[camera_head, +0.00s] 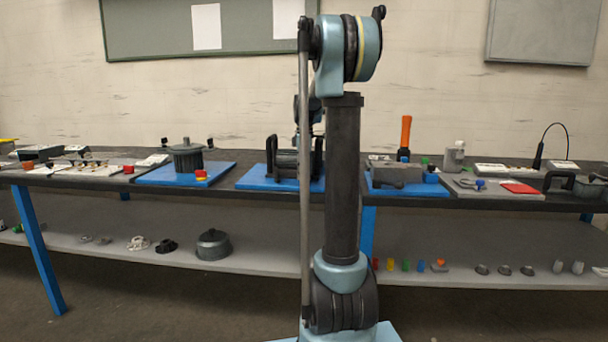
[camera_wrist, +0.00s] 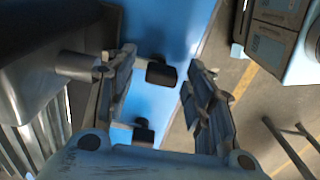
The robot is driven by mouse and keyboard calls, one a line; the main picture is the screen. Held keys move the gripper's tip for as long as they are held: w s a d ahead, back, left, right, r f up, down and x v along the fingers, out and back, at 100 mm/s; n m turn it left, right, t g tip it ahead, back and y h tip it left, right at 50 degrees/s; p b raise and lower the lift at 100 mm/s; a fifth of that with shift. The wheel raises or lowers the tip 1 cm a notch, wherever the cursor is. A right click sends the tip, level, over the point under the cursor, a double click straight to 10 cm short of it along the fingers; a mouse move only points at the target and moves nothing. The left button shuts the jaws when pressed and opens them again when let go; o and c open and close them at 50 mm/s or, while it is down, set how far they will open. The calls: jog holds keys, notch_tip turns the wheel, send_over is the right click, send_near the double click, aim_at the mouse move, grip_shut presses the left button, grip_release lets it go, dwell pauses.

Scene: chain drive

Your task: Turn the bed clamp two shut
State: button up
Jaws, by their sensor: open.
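In the wrist view my gripper (camera_wrist: 163,66) is open, with one finger on each side of a black knob (camera_wrist: 162,71). The knob sits on a short grey shaft from a grey machine body (camera_wrist: 35,75) at the left. I see clear space between the knob and the right finger; whether the left finger touches the shaft I cannot tell. A second black knob (camera_wrist: 143,131) shows lower, between the fingers and near my palm. No label shows which one is bed clamp two. In the head view my arm hides the gripper and part of the middle machine (camera_head: 286,161).
A blue mat (camera_wrist: 175,25) lies under the knobs, and its edge and the floor show to the right. In the head view the bench carries more blue mats with a pot-like machine (camera_head: 186,157) at left and a grey block (camera_head: 398,174) at right. A shelf (camera_head: 120,253) runs below.

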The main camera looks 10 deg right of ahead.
notch_tip(320, 180, up, 12)
dwell(0.6)
jog(key=s+a+f+m, duration=0.1)
jog(key=s+f+m, duration=0.15)
jog(key=s, duration=0.45)
jog(key=s+a+f+m+t, duration=0.15)
jog(key=s+f, duration=0.25)
jog(key=s, duration=0.4)
jog(key=s+f+m, duration=0.3)
jog(key=s+f, duration=0.1)
jog(key=s, duration=0.3)
jog(key=s+a+f+m, duration=0.1)
jog(key=s+f+m, duration=0.6)
jog(key=s+f, duration=1)
jog(key=shift+s+a+f+t, duration=0.15)
jog(key=shift+a+f+t, duration=0.15)
jog(key=shift+f, duration=0.5)
